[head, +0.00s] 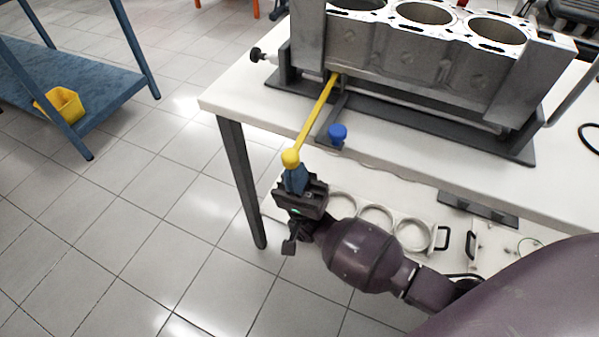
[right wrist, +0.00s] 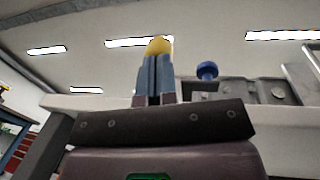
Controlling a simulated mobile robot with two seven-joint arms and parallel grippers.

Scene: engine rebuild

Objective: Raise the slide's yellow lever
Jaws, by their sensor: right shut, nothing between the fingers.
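The yellow lever (head: 318,115) runs from under the engine block's fixture out past the table's front edge. Its round yellow knob (head: 291,157) is at the near end. My right gripper (head: 296,178) is shut and empty, with its blue fingers right at the knob's underside. In the right wrist view the shut fingers (right wrist: 154,78) point up and the yellow knob (right wrist: 159,45) shows just above and behind their tips. I cannot tell whether they touch. A blue knob (head: 337,132) stands on the slide beside the lever. It also shows in the right wrist view (right wrist: 207,70). My left gripper is not in view.
The grey engine block (head: 405,62) stands on a dark base plate on the white table (head: 232,95). A lower shelf under the table holds a part with round openings (head: 376,212). A blue shelf (head: 100,90) with a yellow bin (head: 62,105) stands at left. The floor between is clear.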

